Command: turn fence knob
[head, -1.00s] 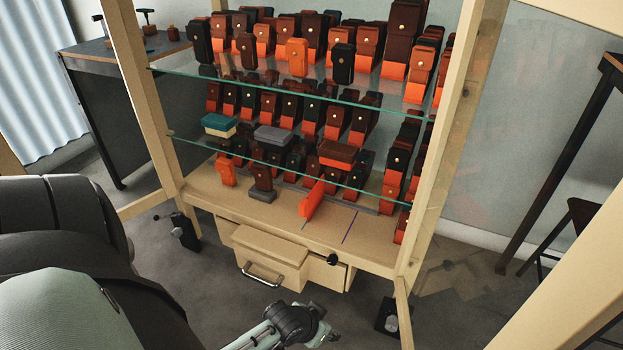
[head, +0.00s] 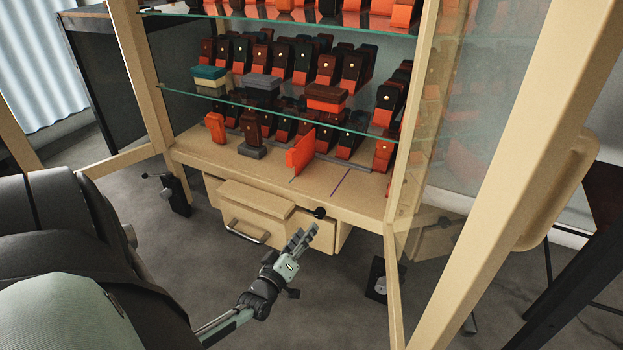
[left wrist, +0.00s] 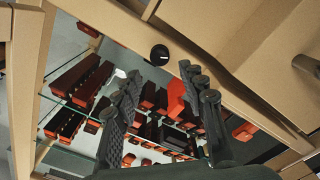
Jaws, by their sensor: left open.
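The black round knob (head: 320,213) sits on the front edge of the cabinet's wooden base, above the drawer front. It also shows in the left wrist view (left wrist: 159,54), just beyond and between my fingertips. An upright orange fence (head: 300,152) stands on the base board behind the knob, near two thin coloured lines. My left gripper (head: 303,237) is just below and in front of the knob, fingers pointing up at it. In the left wrist view its two fingers (left wrist: 160,76) are apart, with nothing between them. I see no contact with the knob. My right gripper is not in view.
Glass shelves (head: 285,105) above hold rows of brown, black and orange cases. A drawer box with a metal handle (head: 248,232) is left of my gripper. A glazed door frame (head: 500,180) stands open on the right. The floor in front is clear.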

